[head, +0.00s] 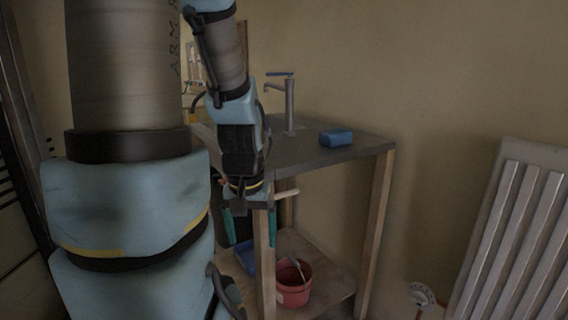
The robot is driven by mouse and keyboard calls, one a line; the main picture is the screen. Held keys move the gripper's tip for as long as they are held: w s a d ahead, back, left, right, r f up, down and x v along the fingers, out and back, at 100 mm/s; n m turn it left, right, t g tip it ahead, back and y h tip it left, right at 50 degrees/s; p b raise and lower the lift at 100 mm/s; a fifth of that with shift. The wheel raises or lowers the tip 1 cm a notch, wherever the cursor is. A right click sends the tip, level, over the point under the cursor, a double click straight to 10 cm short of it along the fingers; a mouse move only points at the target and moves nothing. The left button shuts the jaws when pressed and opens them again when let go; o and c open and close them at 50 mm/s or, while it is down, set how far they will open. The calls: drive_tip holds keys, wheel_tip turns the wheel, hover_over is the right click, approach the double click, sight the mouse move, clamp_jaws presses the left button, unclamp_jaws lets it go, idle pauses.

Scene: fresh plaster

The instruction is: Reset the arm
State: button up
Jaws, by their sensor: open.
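My gripper (250,222) points down in front of the near corner post of a worktable. Its two green-tipped fingers are apart, with the wooden post showing between them and no object held. My arm fills the left and centre-left of the head view and hides part of the table behind it.
The grey tabletop (355,147) carries a tap (289,105) and a blue block (336,137). A red bucket (294,284) with a tool in it and a blue container (246,258) stand on the lower shelf. A radiator (515,235) is at the right.

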wheel_tip(320, 180, up, 14)
drive_tip(key=p, duration=1.1)
drive_tip(key=shift+p, duration=0.4)
drive_tip(key=shift+r, duration=0.1)
idle(0.7)
